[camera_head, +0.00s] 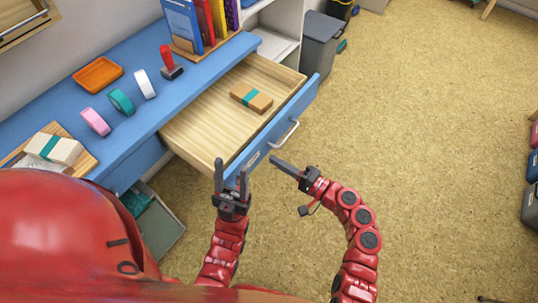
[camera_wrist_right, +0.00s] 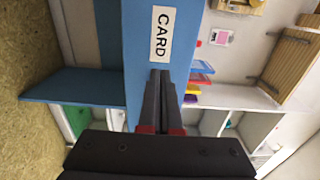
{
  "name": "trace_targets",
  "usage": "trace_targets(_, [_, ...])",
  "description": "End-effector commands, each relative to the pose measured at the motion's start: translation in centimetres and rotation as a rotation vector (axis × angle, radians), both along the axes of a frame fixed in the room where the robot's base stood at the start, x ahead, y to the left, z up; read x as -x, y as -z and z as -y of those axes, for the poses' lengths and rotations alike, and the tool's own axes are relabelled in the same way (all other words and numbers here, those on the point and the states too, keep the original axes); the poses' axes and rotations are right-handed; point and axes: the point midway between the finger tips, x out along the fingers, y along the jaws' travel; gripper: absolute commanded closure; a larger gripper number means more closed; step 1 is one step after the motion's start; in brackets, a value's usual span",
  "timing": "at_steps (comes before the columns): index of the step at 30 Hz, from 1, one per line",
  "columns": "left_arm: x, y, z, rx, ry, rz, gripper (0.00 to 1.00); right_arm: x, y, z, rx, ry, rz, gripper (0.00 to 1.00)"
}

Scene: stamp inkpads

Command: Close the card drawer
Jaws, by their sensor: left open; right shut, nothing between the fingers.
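The card drawer (camera_head: 220,112) is pulled out from the blue desk, with a light wood inside and a blue front. A brown bundle with a teal band (camera_head: 251,97) lies in it. A silver handle (camera_head: 286,134) is on the drawer front. My right gripper (camera_head: 274,160) is shut and empty, its tips close to the front's near end; contact cannot be told. In the right wrist view the fingertips (camera_wrist_right: 160,75) point at the blue front, just below its CARD label (camera_wrist_right: 162,34). My left gripper (camera_head: 231,168) is open and empty, beside the drawer's near corner.
On the blue desk (camera_head: 140,70) are an orange tray (camera_head: 98,74), several tape rolls, a red-handled stamp (camera_head: 170,62) and upright books (camera_head: 195,20). A grey bin (camera_head: 322,40) stands behind.

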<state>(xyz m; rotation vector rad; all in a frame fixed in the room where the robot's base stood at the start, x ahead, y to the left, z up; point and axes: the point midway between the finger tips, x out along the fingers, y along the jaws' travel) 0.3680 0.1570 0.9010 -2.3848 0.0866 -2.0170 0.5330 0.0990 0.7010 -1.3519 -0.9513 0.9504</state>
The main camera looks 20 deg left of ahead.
Motion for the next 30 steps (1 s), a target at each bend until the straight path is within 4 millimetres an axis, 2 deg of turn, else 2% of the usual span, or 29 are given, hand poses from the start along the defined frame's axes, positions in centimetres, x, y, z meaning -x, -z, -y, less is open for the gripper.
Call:
trace_targets(3, [0.0, -0.2, 0.0, 0.0, 0.0, 0.0, 0.5, -0.6, -0.1, -1.7, 0.002, -0.001, 0.002, 1.0])
trace_targets(6, [0.0, -0.3, 0.0, 0.0, 0.0, 0.0, 0.5, -0.9, 0.0, -2.6, 0.002, -0.001, -0.002, 1.0])
trace_targets(23, [0.0, -0.2, 0.0, 0.0, 0.0, 0.0, 0.5, -1.3, 0.1, -3.4, 0.001, 0.004, 0.0, 1.0])
trace_targets(26, [0.0, 0.0, 0.0, 0.0, 0.0, 0.0, 0.5, -1.5, 0.1, -3.9, 0.0, 0.004, 0.001, 1.0])
trace_targets(30, [0.0, 0.7, 0.0, 0.0, 0.0, 0.0, 0.5, -2.2, 0.1, -5.6, -0.001, 0.002, 0.003, 1.0])
